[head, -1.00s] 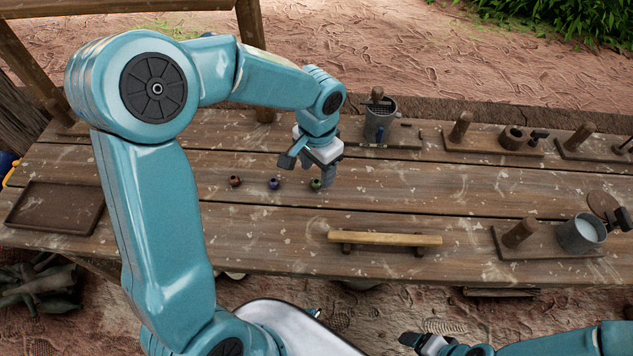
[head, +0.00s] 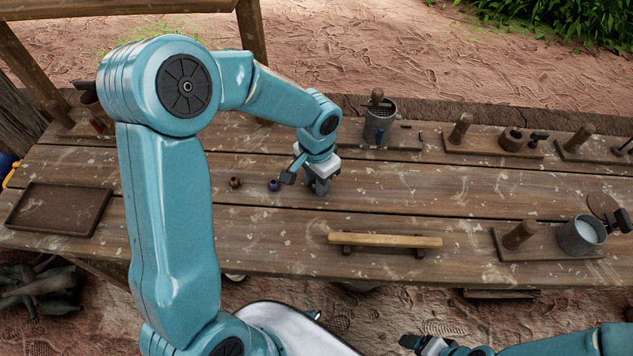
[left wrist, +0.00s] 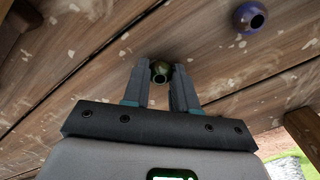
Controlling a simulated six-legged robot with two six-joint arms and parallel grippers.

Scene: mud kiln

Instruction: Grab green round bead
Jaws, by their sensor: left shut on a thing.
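The green round bead (left wrist: 160,72) shows in the left wrist view between the two fingertips of my left gripper (left wrist: 160,82). My left gripper is shut on it, low at the table top. In the head view my left gripper (head: 318,187) hides most or all of the bead. My right gripper (head: 425,343) is at the bottom edge of the head view, away from the table top; its jaw opening is too unclear to tell.
A blue-purple bead (head: 273,185) and a brown bead (head: 235,182) lie left of my left gripper on the wooden table (head: 440,200). A wooden bar (head: 385,240) lies in front. An empty tray (head: 60,209) is at left. A metal cup (head: 379,122) stands behind.

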